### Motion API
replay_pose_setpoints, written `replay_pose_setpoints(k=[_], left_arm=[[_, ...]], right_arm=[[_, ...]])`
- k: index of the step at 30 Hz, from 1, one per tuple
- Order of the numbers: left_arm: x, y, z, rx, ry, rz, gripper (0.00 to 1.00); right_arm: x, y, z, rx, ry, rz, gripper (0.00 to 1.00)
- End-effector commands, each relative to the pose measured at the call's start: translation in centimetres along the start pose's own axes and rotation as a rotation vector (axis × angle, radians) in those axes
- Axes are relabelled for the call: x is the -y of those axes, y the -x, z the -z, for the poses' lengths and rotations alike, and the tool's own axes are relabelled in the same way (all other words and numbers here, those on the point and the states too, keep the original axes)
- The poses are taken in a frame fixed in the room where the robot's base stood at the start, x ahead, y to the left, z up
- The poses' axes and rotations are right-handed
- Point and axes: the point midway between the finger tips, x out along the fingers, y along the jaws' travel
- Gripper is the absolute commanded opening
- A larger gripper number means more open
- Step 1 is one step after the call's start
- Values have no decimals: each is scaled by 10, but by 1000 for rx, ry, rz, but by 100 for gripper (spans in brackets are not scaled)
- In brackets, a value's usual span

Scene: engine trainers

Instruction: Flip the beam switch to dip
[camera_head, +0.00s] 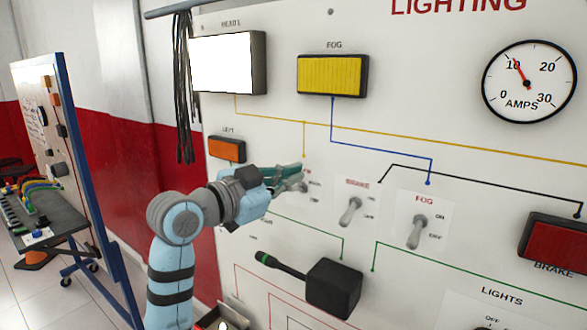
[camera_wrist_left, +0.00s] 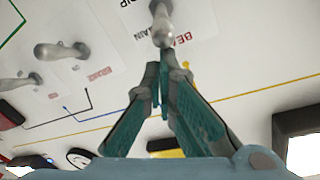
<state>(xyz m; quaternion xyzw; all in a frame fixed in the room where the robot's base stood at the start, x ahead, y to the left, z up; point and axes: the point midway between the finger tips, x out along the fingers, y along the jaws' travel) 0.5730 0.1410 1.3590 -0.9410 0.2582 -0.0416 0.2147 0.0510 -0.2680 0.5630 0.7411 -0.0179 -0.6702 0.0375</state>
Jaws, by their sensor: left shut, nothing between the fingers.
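The beam switch shows in the left wrist view as a pale metal lever (camera_wrist_left: 161,26), its rounded end just beyond my fingertips. The words BEAM, MAIN and part of DIP are printed beside it. I cannot tell from these views whether it stands at main or dip. In the head view my gripper mostly hides this switch. My left gripper (camera_head: 290,178) is shut and empty close in front of the board at the switch; its green fingers (camera_wrist_left: 165,80) also show in the wrist view. I cannot tell whether they touch the lever. My right gripper is not in view.
The brake switch (camera_head: 350,211) and fog switch (camera_head: 417,232) sit to the right. A black stalk box (camera_head: 333,288) juts out below. The headlamp (camera_head: 228,63) glows white; the fog lamp (camera_head: 332,75) is yellow. A second trainer board (camera_head: 55,135) stands at the left.

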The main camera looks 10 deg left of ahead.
Motion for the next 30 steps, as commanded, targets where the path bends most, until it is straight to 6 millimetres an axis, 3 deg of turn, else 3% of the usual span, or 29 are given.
replay_pose_setpoints(k=[10, 30], left_arm=[[0, 0, -1, -6, -1, 3, 0], [-5, 5, -8, -99, -16, 47, 0]], right_arm=[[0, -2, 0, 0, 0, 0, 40], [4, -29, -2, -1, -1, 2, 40]])
